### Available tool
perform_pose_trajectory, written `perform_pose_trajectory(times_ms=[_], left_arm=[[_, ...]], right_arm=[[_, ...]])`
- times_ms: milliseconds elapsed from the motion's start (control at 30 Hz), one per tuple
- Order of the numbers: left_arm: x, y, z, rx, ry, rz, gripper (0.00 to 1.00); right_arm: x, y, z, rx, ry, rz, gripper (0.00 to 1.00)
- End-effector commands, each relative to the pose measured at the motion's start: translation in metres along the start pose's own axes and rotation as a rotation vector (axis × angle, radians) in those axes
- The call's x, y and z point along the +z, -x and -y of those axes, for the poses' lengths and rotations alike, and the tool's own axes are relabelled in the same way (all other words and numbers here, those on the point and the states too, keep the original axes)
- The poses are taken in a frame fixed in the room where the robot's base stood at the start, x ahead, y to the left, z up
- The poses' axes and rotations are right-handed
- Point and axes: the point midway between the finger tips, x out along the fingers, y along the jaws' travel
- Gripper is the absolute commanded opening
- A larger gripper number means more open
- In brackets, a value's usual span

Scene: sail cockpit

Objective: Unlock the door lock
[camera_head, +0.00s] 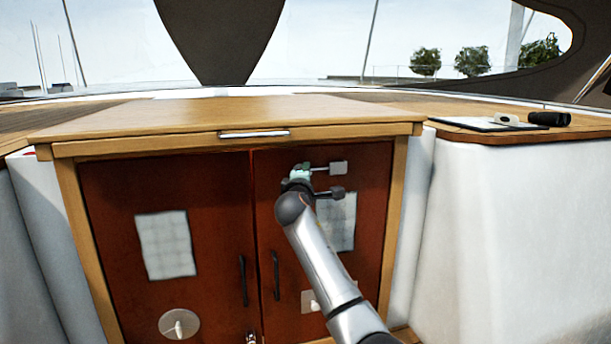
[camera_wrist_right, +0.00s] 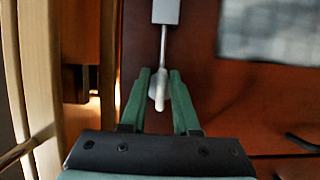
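The red-brown double doors stand closed under the wooden counter. On the upper part of the right door (camera_head: 365,172) is a light grey plate (camera_head: 338,167) with a thin rod reaching left. In the right wrist view the plate (camera_wrist_right: 166,11) and rod lead to a small white lever end (camera_wrist_right: 158,88). My right gripper (camera_head: 301,172) is at this lever end. Its green fingers (camera_wrist_right: 160,88) stand apart on either side of the lever, with a narrow gap at least on the right. My left gripper is not in view.
Black vertical handles (camera_head: 243,280) flank the door seam. A round fitting (camera_head: 179,324) and a paper sheet (camera_head: 166,245) are on the left door. The counter top (camera_head: 220,110) is clear. A clipboard (camera_head: 482,124) and a black object (camera_head: 549,118) lie at right.

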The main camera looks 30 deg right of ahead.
Motion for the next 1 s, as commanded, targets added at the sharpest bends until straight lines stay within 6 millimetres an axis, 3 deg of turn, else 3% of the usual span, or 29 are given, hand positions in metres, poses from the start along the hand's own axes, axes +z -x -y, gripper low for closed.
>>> perform_pose_trajectory(times_ms=[133,533,1000], left_arm=[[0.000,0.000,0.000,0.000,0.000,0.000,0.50],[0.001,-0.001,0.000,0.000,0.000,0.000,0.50],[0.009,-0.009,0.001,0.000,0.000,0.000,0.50]], right_arm=[[0.000,0.000,0.002,-0.002,0.002,0.001,0.45],[-0.001,0.007,0.003,-0.002,0.004,-0.001,0.45],[-0.001,0.073,0.004,-0.002,0.002,-0.002,0.45]])
